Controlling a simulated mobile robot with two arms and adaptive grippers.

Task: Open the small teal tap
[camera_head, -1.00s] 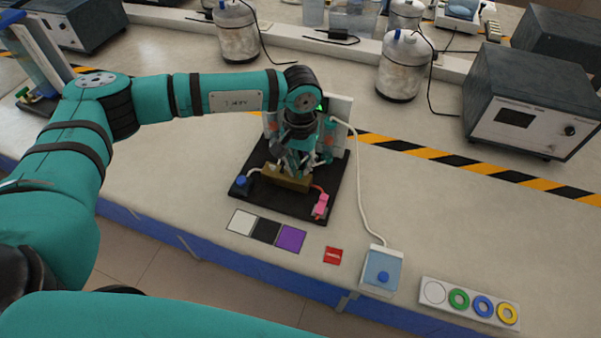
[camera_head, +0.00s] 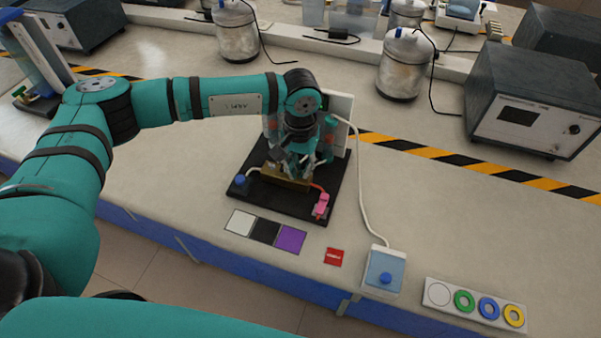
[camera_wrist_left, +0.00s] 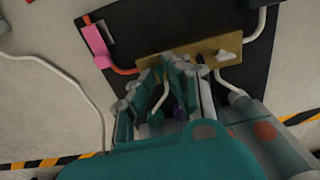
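My left gripper (camera_head: 292,165) points down over the brass-coloured block (camera_head: 287,178) on the black base board (camera_head: 255,206). In the left wrist view its fingers (camera_wrist_left: 180,75) reach to the edge of the same brass bar (camera_wrist_left: 207,48), with a narrow gap and something purple between them. I cannot make out the small teal tap; the teal fingers cover that part of the bar. Whether the fingers touch or hold anything is hidden. A white handle (camera_wrist_left: 228,57) sits on the bar beside the fingers. My right gripper is out of view.
A pink clip (camera_head: 322,204) and a blue knob (camera_head: 240,181) flank the bar, joined by tubes. White, black and purple squares, a red tag (camera_head: 333,257) and a blue-button box (camera_head: 383,271) lie in front. A white cable (camera_head: 362,190) runs right of the board.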

